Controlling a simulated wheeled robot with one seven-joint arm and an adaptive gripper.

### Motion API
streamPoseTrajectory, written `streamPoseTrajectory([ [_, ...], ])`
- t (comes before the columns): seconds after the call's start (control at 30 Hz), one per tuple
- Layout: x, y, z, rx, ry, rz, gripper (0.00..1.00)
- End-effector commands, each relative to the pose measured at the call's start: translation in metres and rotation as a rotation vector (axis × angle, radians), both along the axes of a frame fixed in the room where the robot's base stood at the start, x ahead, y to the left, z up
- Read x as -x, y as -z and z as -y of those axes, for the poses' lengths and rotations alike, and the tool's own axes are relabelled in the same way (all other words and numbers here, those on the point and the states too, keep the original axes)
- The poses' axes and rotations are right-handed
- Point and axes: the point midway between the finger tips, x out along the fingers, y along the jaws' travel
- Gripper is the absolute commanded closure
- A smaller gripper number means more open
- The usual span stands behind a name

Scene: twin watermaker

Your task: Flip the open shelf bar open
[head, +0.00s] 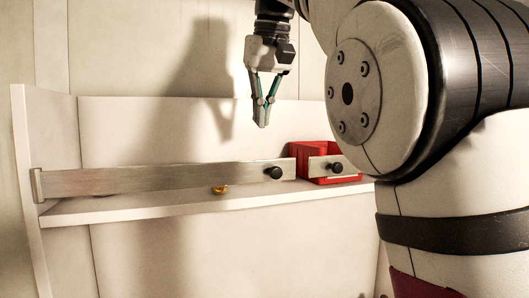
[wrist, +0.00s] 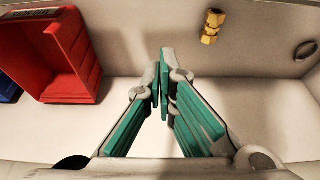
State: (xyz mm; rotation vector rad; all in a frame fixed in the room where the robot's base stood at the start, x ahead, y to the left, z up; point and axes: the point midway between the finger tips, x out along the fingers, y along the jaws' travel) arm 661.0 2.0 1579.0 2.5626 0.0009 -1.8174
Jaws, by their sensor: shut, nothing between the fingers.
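The shelf bar (head: 160,178) is a flat metal strip across the front of the open shelf (head: 190,211) in the head view. It is hinged at the left end and has a black knob (head: 275,173) near its right end. A short metal piece (head: 319,166) with another black knob (head: 335,167) sits to its right, beyond a narrow gap. The bar lies across the shelf front. My gripper (head: 262,124) points down above the bar, left of the red bin, apart from both. Its fingertips (wrist: 163,65) are together and empty in the wrist view.
A red bin (head: 313,155) stands on the shelf behind the short metal piece; it also shows in the wrist view (wrist: 55,60). A small brass fitting (head: 220,189) lies on the shelf and shows in the wrist view (wrist: 211,27). A dark ring (wrist: 305,50) lies near it.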

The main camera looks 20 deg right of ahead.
Motion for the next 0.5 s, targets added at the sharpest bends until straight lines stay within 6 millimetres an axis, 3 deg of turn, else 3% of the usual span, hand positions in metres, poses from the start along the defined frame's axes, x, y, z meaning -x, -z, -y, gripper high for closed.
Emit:
streamPoseTrajectory([
  [0.47, -0.024, 0.074, 0.000, 0.000, -0.001, -0.005, 1.00],
  [0.5, -0.017, 0.072, -0.001, -0.001, -0.003, 0.000, 1.00],
])
